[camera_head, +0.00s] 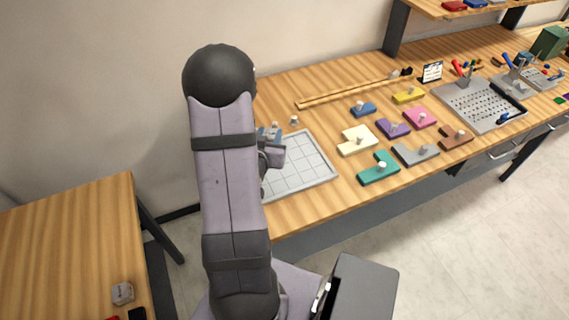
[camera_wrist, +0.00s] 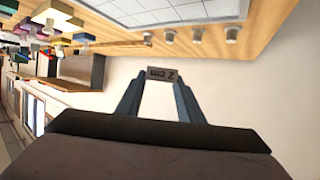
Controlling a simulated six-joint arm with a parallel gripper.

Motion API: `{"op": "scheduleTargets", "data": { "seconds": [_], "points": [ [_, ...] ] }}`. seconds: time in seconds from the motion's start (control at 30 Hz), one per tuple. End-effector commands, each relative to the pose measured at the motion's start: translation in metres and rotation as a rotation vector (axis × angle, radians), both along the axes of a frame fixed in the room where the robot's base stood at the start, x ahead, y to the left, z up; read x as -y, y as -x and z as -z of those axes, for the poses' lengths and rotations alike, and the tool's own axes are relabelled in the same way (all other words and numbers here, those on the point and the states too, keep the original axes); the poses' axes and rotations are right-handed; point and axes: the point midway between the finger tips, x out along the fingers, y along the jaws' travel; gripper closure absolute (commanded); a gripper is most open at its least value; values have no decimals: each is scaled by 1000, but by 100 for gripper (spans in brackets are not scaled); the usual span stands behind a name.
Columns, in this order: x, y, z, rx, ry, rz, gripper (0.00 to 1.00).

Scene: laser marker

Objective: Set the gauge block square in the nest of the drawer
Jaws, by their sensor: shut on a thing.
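In the wrist view my gripper (camera_wrist: 161,76) is shut on a small grey block marked "2 cm" (camera_wrist: 162,75), which looks like the gauge block. In the head view my gripper (camera_head: 270,150) is partly hidden behind my arm, near the left end of the bench by the white gridded board; the block cannot be made out there. A drawer front with a handle (camera_head: 503,152) shows under the bench at the right. No open drawer or nest is seen.
The gridded board (camera_head: 310,165) lies beside my gripper. Several coloured knobbed pieces, such as a teal one (camera_head: 375,173), lie to its right. A grey perforated tray (camera_head: 482,105) is farther right. A side table (camera_head: 70,240) at left holds a small grey block (camera_head: 122,293).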

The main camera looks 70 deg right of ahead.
Motion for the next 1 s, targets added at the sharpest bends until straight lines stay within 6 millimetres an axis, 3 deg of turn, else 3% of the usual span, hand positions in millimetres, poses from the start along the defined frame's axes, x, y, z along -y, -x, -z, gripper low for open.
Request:
{"op": "scheduleTargets", "data": {
  "seconds": [0.1, 0.3, 0.63, 1.0],
  "points": [
    [2, 21, 2, 0, 0, 97, 90],
    [2, 41, 3, 0, 2, 188, 90],
    [2, 42, 12, -2, -2, 200, 90],
    [1, 42, 54, -3, -1, 198, 90]
  ]
}}
